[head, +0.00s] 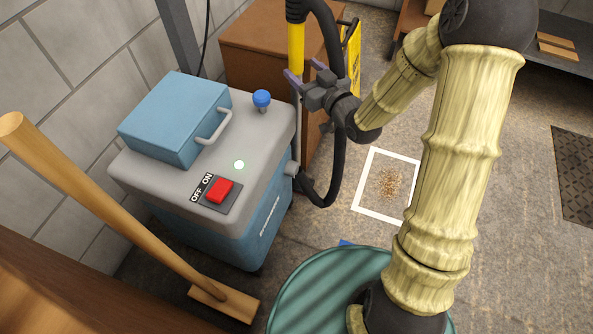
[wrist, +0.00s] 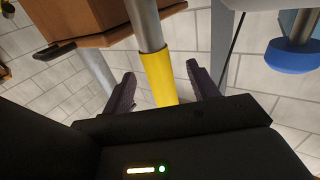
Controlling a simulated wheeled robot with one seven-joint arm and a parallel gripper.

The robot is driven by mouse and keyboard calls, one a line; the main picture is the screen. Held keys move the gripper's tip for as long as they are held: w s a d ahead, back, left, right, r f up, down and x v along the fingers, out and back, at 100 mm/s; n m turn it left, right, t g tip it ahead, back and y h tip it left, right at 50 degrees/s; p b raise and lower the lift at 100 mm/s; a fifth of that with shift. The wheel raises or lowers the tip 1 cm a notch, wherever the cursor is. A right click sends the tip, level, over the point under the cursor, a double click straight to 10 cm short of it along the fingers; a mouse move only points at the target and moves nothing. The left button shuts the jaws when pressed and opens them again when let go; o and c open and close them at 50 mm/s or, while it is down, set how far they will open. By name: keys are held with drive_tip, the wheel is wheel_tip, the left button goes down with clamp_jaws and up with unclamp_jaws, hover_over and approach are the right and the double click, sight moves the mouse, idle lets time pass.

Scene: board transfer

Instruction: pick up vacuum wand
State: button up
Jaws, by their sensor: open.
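The vacuum wand (head: 296,45) stands upright beside the vacuum, with a yellow grip section and a dark upper end joined to a black hose. In the wrist view its yellow grip (wrist: 160,75) and grey tube lie between my two fingers, with a gap on each side. My gripper (head: 304,71) is open at the wand, level with the lower yellow part in the head view. My gripper's fingers (wrist: 161,78) also show in the wrist view. The gripper hides part of the wand's lower length.
The blue-grey vacuum (head: 262,222) has a red switch, a blue knob (head: 261,99) and a lit green light. A brown cabinet (head: 252,50) stands behind the wand. A wooden-handled tool (head: 95,200) leans at left. A white floor square (head: 372,158) surrounds debris. Open floor lies right.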

sight(292, 60)
drive_tip(key=shift+w+a, duration=0.3)
drive_tip(key=shift+a, duration=0.15)
drive_tip(key=shift+d, duration=0.1)
drive_tip(key=shift+w+f, duration=0.1)
drive_tip(key=shift+w, duration=0.1)
drive_tip(key=b+x, duration=0.1)
drive_tip(key=x, duration=0.1)
drive_tip(key=f+b+x, duration=0.1)
drive_tip(key=b+x, duration=0.1)
drive_tip(key=shift+w, duration=0.25)
drive_tip(key=shift+w+r, duration=0.2)
drive_tip(key=shift+w, duration=0.05)
drive_tip(key=shift+r, duration=0.1)
drive_tip(key=c, duration=1)
